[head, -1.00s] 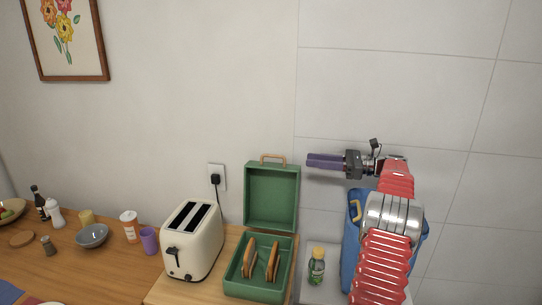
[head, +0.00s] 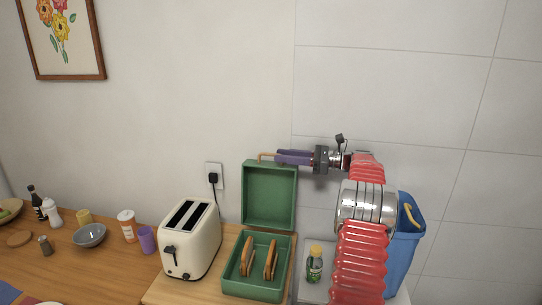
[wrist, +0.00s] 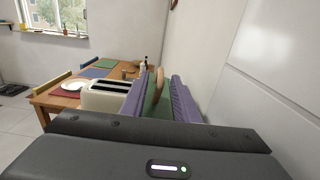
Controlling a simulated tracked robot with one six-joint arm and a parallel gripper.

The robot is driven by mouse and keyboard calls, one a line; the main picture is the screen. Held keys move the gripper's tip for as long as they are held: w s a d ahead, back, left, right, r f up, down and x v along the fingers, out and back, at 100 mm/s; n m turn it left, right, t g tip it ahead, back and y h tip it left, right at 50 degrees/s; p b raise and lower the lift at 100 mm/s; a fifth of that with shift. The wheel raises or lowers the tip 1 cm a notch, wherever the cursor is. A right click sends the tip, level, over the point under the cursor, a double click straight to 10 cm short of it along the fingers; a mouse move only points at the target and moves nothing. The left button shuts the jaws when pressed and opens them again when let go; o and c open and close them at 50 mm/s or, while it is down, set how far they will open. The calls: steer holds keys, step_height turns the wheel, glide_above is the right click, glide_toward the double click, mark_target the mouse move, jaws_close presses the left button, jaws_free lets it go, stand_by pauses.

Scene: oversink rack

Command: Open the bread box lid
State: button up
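The green bread box (head: 228,283) stands on the wooden counter with its lid (head: 269,195) raised upright at the back. Slices of toasted bread (head: 247,256) stand inside the box. A tan handle (head: 261,155) sits on the lid's top edge. My gripper (head: 280,157) has purple fingers and reaches in from the right at the lid's top edge, overlapping the handle's right part. In the wrist view the fingers are apart, with the wooden handle (wrist: 159,83) and green lid (wrist: 151,105) showing between them. Whether a finger touches the handle is unclear.
A cream toaster (head: 192,243) stands just left of the box. A green bottle (head: 314,264) and a blue bin (head: 405,245) are on the right, near my arm. The wall is close behind the lid. A purple cup (head: 146,240) and bowl (head: 90,235) are farther left.

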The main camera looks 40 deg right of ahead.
mark_target(273, 155)
steer(key=shift+x, duration=2.1)
jaws_close()
